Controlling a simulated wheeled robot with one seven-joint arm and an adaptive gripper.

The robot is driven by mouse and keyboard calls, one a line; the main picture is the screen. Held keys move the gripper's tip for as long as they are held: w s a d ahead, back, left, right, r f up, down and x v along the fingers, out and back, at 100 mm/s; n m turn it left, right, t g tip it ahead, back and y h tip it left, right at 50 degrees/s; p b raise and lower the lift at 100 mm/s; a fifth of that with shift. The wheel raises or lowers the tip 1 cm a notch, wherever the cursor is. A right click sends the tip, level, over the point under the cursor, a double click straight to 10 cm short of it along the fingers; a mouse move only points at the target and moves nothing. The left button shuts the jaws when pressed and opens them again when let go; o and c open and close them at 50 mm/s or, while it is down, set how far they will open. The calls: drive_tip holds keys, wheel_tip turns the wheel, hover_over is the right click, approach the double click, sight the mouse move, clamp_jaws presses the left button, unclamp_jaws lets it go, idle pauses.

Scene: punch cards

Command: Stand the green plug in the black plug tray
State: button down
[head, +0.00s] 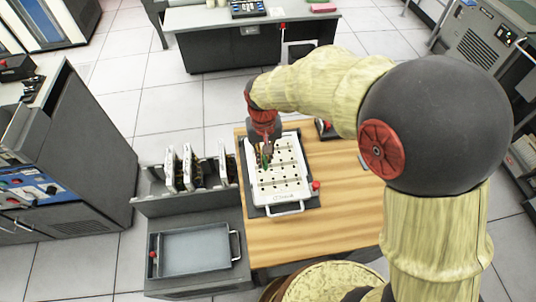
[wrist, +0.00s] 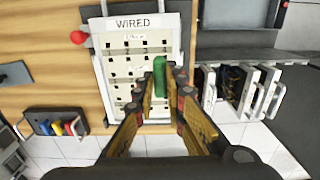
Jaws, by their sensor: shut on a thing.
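My gripper (head: 265,152) is over the white punched board (head: 291,192) in the head view. It is shut on the green plug (wrist: 159,77), which is upright between the fingertips in the wrist view (wrist: 168,84). The green plug also shows as a small green patch in the head view (head: 266,161). I cannot tell whether the plug's lower end touches the board. The black plug tray (wrist: 40,117) lies at the lower left of the wrist view with yellow, red and blue plugs in it. In the head view my arm partly hides the tray (head: 323,130), right of the board.
The board has rows of holes, a handle and a "WIRED" label in the wrist view. A red knob (head: 316,185) stands beside it. A rack (head: 187,201) with several upright white-framed panels and a grey bin (head: 194,250) are left of the wooden table (head: 345,205).

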sight(264, 159)
drive_tip(key=shift+r+p, duration=1.5)
drive_tip(key=shift+r, duration=0.75)
drive_tip(key=shift+f, duration=0.1)
